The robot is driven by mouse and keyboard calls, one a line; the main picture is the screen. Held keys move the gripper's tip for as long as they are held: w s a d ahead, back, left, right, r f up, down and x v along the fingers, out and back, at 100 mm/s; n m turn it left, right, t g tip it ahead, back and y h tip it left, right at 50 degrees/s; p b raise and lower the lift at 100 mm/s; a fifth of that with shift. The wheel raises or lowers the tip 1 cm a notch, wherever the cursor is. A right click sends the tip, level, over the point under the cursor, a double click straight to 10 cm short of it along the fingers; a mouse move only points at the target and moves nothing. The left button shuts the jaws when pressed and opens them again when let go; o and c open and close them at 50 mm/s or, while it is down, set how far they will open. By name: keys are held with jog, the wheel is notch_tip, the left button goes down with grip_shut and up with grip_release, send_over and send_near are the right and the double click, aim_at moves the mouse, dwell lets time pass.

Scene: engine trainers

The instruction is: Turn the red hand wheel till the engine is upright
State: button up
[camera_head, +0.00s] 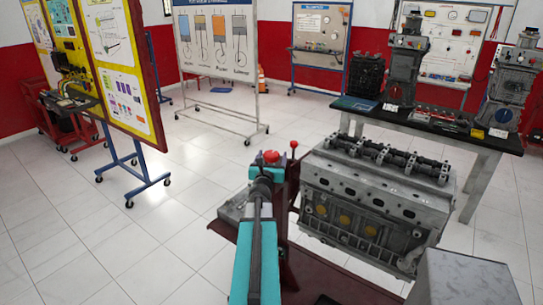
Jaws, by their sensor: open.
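The grey engine block (375,205) is held at the red stand (290,225), right of centre. Its valve gear faces mostly up and its long side faces me; I cannot tell any small tilt. A red ball knob (294,144) stands on a thin stem at the stand's top. The rim of the red hand wheel cannot be made out. My teal arm reaches forward from the bottom, and my gripper (268,168) is at its far end, just left of the stand's top. It is open, its fingers mostly hidden. A red round part shows at this end; whose it is, I cannot tell.
A dark-topped workbench (430,121) with cutaway models and tools stands at the back right. A yellow display board (125,70) on blue wheeled legs stands at the left, and a white chart board (215,40) behind it.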

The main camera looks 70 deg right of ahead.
jog(key=shift+w+d, duration=0.1)
jog(key=shift+d, duration=0.15)
jog(key=c, duration=1)
jog(key=shift+c, duration=0.2)
jog(key=shift+f+b, duration=0.15)
jog(key=shift+b, duration=0.9)
jog(key=n+t+b, duration=0.1)
jog(key=t+b, duration=0.1)
jog(key=b, duration=0.4)
jog(key=shift+r+y, duration=0.2)
jog(key=shift+y, duration=0.1)
jog(key=o, duration=1)
jog(key=shift+o, duration=0.2)
